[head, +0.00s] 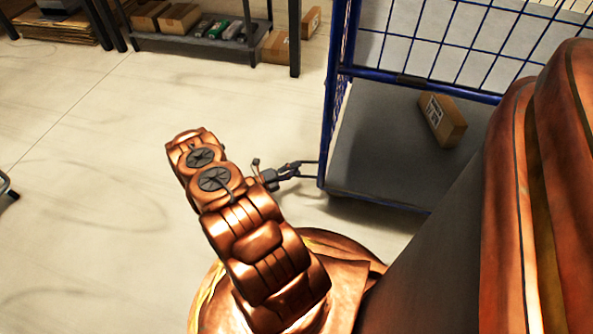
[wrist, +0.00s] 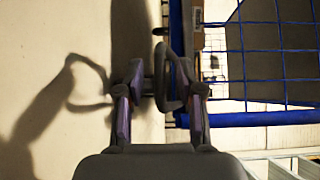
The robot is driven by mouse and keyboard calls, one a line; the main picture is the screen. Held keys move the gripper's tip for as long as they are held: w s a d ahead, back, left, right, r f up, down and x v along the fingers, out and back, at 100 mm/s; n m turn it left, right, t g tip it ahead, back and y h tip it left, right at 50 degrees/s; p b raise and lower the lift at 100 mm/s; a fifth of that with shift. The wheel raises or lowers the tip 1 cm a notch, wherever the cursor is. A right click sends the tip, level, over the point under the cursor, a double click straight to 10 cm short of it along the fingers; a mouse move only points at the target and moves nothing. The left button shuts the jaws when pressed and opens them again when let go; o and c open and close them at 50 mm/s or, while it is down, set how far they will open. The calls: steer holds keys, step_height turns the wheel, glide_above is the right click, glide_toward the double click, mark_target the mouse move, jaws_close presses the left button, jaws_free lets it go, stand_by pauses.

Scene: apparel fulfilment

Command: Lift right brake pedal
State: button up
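A dark curved loop (wrist: 184,85), which looks like the brake pedal, sticks out from the blue cart's lower frame in the wrist view. My gripper (wrist: 160,80) has its two fingers apart, with part of the loop between them, nearer the right finger. I cannot tell whether a finger touches it. In the head view my gripper (head: 297,170) is beside the lower left corner of the blue cart (head: 324,150), low over the floor. The pedal is too small to make out clearly there.
A cardboard box (head: 441,119) lies on the cart's grey deck (head: 372,150). Blue mesh walls rise around the deck. A dark shelf (head: 185,45) with boxes and small goods stands at the back. The floor (head: 80,200) to the left is mostly clear.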

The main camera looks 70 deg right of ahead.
steer(key=shift+s+d, duration=0.4)
steer(key=shift+d, duration=0.1)
jaws_close()
stand_by(0.5)
